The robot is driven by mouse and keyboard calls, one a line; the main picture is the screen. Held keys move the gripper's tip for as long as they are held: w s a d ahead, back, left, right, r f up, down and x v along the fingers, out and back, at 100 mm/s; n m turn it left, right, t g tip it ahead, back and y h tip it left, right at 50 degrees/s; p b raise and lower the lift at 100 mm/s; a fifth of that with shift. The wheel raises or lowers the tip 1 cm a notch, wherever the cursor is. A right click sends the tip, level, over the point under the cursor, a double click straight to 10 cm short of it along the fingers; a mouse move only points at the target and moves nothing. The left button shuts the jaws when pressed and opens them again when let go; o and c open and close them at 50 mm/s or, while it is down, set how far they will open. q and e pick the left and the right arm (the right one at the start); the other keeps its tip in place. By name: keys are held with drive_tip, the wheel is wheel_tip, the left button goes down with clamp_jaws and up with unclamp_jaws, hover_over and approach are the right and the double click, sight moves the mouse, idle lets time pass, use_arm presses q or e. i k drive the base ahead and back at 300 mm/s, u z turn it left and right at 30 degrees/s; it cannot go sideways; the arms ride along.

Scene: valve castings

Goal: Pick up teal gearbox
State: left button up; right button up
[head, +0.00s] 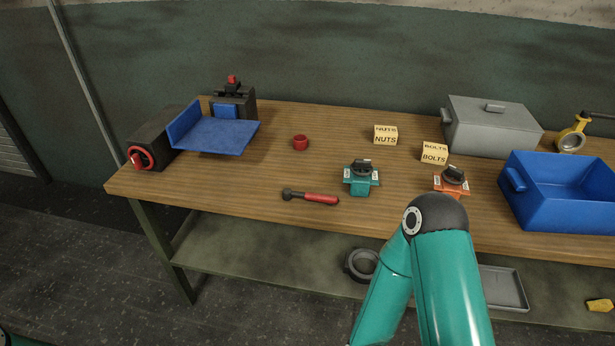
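The teal gearbox (358,187) stands upright on the wooden workbench (235,183), right of the middle and near the front edge. It has a teal body with pale labels at its sides and a black knob on top. A similar orange gearbox (447,187) stands to its right, with its lower part close behind my teal arm. Neither of my grippers is in view.
A red-handled hammer (316,198) lies left of the teal gearbox, and a red ring (300,142) sits behind it. Nuts (386,135) and bolts (434,153) boxes stand behind. A blue bin (560,205) and grey toolbox (493,130) fill the right; a blue-plated machine (212,135) stands left.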

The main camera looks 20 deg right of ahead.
sight(359, 186)
drive_tip(key=z, duration=0.9)
drive_tip(key=i, duration=0.1)
drive_tip(key=u, duration=1.65)
drive_tip(key=k, duration=1.25)
drive_tip(key=z, duration=0.85)
drive_tip(key=i, duration=1.25)
drive_tip(key=u, duration=0.1)
